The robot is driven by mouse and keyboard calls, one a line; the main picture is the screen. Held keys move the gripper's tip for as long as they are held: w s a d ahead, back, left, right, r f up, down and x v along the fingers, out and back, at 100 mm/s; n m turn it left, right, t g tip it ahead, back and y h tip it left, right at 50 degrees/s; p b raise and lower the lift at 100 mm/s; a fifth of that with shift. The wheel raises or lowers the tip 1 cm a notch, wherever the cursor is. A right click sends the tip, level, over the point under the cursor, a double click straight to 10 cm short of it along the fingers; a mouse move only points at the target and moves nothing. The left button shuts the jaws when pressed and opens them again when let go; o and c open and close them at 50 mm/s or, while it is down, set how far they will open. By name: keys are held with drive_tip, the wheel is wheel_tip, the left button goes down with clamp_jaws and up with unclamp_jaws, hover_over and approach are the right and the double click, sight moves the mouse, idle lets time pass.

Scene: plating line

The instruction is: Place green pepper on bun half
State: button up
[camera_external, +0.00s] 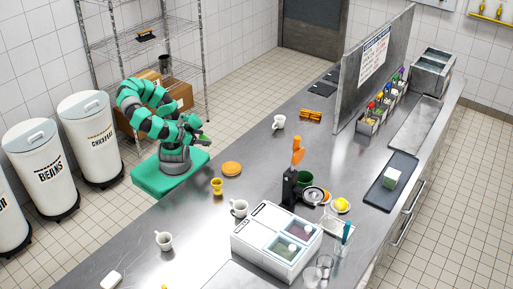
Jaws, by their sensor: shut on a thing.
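My gripper (198,138) is raised over the counter's left edge, near my base. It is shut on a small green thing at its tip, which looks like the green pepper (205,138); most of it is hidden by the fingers. A flat, round, orange-brown thing that looks like the bun half (232,168) lies on the steel counter. It is below and to the right of my gripper, clearly apart from it.
A yellow egg cup (216,186) and a white mug (239,208) stand near the bun half. Another mug (279,122) stands farther back. A white topping unit (262,247) fills the front. The steel counter (255,140) behind the bun half is clear.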

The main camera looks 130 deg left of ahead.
hover_over(228, 166)
drive_tip(key=shift+w+d+f+b, duration=0.1)
drive_tip(key=shift+f+b, duration=0.1)
drive_tip(key=shift+f, duration=0.2)
drive_tip(key=shift+w+f+b, duration=0.1)
drive_tip(key=shift+f+b, duration=0.05)
drive_tip(key=shift+f, duration=0.2)
drive_tip(key=shift+f+b, duration=0.5)
drive_tip(key=shift+f, duration=1.25)
drive_tip(key=shift+f, duration=0.1)
drive_tip(key=o, duration=0.9)
drive_tip(key=shift+o, duration=0.2)
drive_tip(key=shift+s+d+r, duration=0.1)
drive_tip(key=shift+r, duration=0.15)
drive_tip(key=p+v, duration=0.2)
drive_tip(key=v, duration=0.9)
drive_tip(key=shift+s+d, duration=0.2)
drive_tip(key=shift+d, duration=0.1)
drive_tip(key=shift+r, duration=0.1)
